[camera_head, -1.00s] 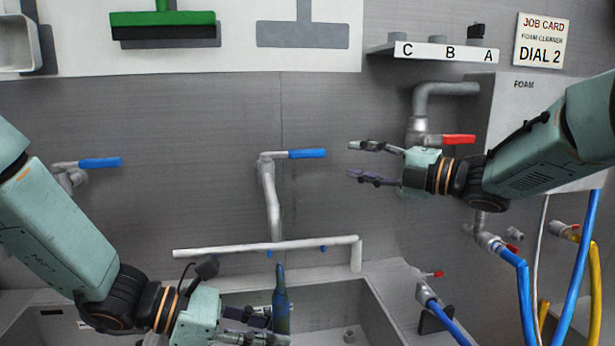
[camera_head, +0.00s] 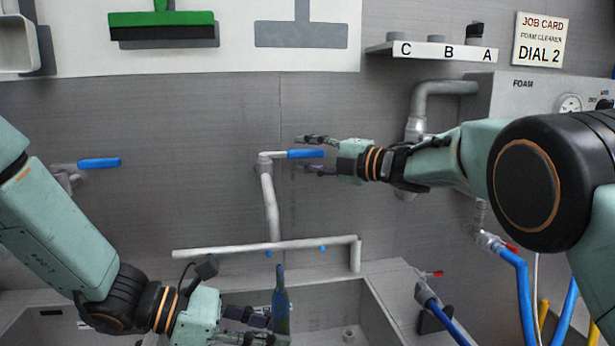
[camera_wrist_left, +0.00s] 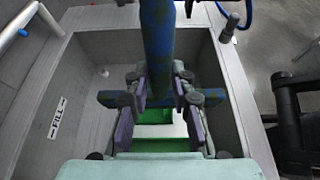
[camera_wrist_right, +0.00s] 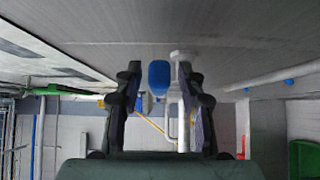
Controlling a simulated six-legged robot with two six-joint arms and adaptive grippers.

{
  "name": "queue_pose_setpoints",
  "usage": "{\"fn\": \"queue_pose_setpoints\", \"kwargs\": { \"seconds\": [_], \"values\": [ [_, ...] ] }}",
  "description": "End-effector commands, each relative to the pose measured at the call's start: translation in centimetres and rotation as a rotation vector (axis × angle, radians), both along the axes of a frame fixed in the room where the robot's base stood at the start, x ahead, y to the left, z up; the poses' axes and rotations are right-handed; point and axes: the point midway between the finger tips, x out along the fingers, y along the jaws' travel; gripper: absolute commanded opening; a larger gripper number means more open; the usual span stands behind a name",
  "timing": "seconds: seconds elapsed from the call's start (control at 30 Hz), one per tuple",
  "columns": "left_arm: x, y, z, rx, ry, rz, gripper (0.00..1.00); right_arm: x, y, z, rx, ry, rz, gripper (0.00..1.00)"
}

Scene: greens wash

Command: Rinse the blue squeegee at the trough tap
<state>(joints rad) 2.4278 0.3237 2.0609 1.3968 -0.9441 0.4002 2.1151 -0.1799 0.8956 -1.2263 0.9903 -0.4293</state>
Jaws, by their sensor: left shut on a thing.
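The blue squeegee (camera_head: 281,305) is held upright in my left gripper (camera_head: 262,328), over the trough (camera_head: 378,318) and below the spray bar. In the left wrist view its dirty blue handle (camera_wrist_left: 158,40) rises between the closed fingers, with a crosswise blue part behind them. My right gripper (camera_head: 318,155) is open at the blue-handled tap lever (camera_head: 305,154) on the wall. In the right wrist view the blue lever end (camera_wrist_right: 159,77) lies between the spread fingers, apart from both. The tap's pipe (camera_head: 270,205) runs down to the white spray bar (camera_head: 265,246).
Another blue lever (camera_head: 99,163) is on the wall at left. A green squeegee (camera_head: 162,24) hangs above. The foam box (camera_head: 530,100), hoses (camera_head: 522,290) and valves crowd the right. A green item (camera_wrist_left: 155,138) lies low in the trough.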

Motion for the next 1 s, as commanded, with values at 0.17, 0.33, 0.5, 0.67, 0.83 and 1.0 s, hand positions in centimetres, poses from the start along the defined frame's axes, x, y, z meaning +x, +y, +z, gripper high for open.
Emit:
{"fn": "queue_pose_setpoints", "kwargs": {
  "seconds": [0.17, 0.33, 0.5, 0.67, 0.83, 1.0],
  "values": [
    [0.01, 0.00, 0.04, -0.001, 0.000, 0.000, 0.04, 0.16, 0.33, 0.05, 0.000, -0.001, 0.000, 0.40],
    [0.01, 0.00, 0.04, -0.001, 0.000, 0.000, 0.04, 0.17, 0.32, 0.05, 0.000, -0.001, 0.000, 0.40],
    [0.01, 0.00, 0.04, -0.001, 0.000, 0.000, 0.04, 0.16, 0.31, 0.05, 0.000, -0.001, 0.000, 0.28],
    [0.01, 0.00, 0.03, -0.001, 0.000, 0.000, 0.04, 0.16, 0.30, 0.06, 0.000, -0.001, 0.000, 0.14],
    [0.01, 0.00, 0.03, -0.001, 0.000, 0.000, 0.04, 0.15, 0.31, 0.05, 0.000, -0.001, 0.000, 0.00],
    [0.01, 0.00, 0.03, -0.001, 0.000, 0.000, 0.04, 0.15, 0.31, 0.03, 0.000, -0.001, 0.000, 0.00]
  ]
}}
